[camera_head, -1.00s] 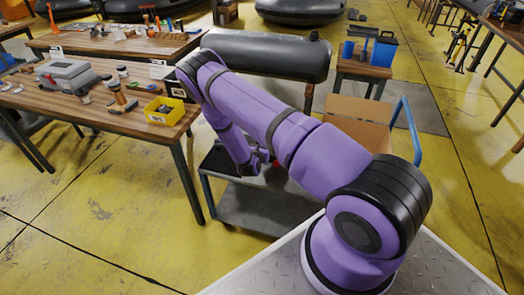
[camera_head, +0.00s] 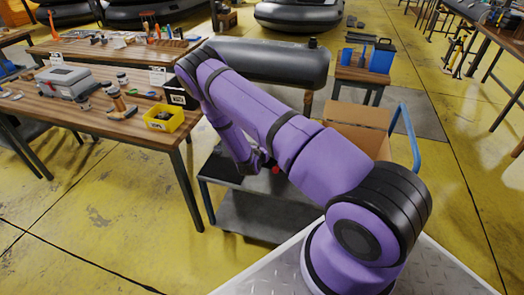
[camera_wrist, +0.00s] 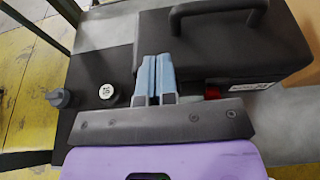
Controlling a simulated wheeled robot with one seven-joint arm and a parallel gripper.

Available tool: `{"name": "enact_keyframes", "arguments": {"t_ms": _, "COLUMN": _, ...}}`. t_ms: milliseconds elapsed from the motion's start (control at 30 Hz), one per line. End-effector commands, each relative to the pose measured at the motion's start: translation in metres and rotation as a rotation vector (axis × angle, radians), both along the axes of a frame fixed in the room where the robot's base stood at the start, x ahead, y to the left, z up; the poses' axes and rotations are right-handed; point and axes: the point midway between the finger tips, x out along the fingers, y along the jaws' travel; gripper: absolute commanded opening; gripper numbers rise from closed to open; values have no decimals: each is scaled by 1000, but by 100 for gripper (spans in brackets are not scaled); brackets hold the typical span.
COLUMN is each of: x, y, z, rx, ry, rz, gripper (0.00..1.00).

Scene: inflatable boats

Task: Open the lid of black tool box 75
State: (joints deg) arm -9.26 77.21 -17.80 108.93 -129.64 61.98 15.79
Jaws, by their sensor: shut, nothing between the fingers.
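The black tool box (camera_wrist: 225,45) fills the upper right of the wrist view, with a dark carry handle on its lid. The lid looks closed. A red latch (camera_wrist: 212,92) and a white label (camera_wrist: 265,86) show on its near side. My gripper (camera_wrist: 156,64) has its light blue fingers together and empty, overlapping the box's left part near the front edge; contact cannot be told. In the head view, my purple arm hides most of the box; a small red spot (camera_head: 275,170) shows beside the wrist on the cart. The number 75 is not readable.
The grey cart (camera_head: 265,212) carries the box. A black knob (camera_wrist: 60,98) and a white round tag (camera_wrist: 107,91) lie left of my fingers. A wooden table (camera_head: 95,112) with a yellow bin (camera_head: 165,118) stands left. An open cardboard box (camera_head: 355,132) is behind my arm.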

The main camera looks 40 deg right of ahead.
Motion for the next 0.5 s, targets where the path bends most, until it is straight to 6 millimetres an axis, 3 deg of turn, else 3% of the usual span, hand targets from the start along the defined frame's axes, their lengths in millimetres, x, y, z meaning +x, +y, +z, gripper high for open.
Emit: {"name": "enact_keyframes", "arguments": {"t_ms": 500, "x": 3, "y": -4, "z": 9, "rx": 1, "ry": -1, "rz": 0, "gripper": 0}}
